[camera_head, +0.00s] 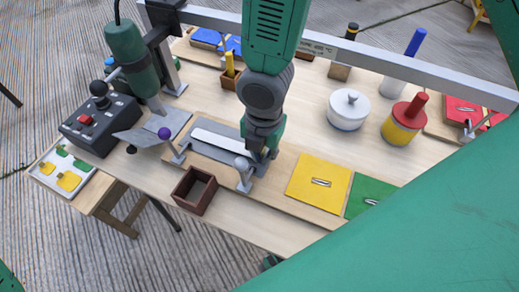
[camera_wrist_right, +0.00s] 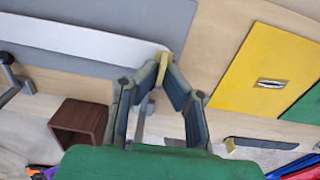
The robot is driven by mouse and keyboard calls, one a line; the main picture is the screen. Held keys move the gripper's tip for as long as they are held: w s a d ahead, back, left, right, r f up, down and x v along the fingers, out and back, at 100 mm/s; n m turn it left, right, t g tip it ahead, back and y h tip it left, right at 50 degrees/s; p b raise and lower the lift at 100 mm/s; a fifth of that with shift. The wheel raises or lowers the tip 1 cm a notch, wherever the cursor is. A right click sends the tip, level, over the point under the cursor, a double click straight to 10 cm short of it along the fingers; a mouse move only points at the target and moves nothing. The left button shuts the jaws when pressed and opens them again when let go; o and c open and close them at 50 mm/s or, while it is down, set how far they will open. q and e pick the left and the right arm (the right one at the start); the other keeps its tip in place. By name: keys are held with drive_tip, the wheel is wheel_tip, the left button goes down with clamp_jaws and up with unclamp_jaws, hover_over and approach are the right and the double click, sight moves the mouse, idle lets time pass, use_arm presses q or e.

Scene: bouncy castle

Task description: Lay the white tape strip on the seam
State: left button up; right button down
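The white tape strip (camera_head: 222,142) lies long and flat over a grey plate (camera_head: 205,152) on the table. It also shows in the right wrist view (camera_wrist_right: 85,38), running in from the left, with a small tan tab (camera_wrist_right: 163,66) at its right end. My right gripper (camera_head: 256,152) is at that right end. In the wrist view its fingertips (camera_wrist_right: 161,76) close in around the tan tab, and they look shut on it. The seam cannot be made out; the strip or plate may cover it. My left gripper is not in view.
A brown open box (camera_head: 194,190) sits in front. Yellow (camera_head: 319,182) and green panels lie right. A black control box (camera_head: 101,124) stands left. A metal rail crosses behind.

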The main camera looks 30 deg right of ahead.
drive_tip(key=shift+a+f, duration=0.1)
drive_tip(key=shift+f, duration=0.2)
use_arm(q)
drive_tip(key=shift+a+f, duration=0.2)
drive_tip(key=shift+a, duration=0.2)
use_arm(e)
drive_tip(key=shift+a+r, duration=0.1)
drive_tip(key=shift+a, duration=0.25)
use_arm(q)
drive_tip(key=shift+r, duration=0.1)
use_arm(e)
drive_tip(key=shift+d, duration=0.1)
use_arm(q)
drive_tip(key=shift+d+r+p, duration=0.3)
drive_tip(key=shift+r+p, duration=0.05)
drive_tip(key=shift+p, duration=0.05)
use_arm(e)
drive_tip(key=shift+d, duration=0.4)
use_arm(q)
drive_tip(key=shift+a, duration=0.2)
use_arm(e)
drive_tip(key=shift+a, duration=0.3)
use_arm(q)
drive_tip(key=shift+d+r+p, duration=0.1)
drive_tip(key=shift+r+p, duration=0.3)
drive_tip(key=shift+p, duration=0.05)
use_arm(e)
drive_tip(key=shift+f, duration=0.2)
drive_tip(key=c, duration=1)
unclamp_jaws()
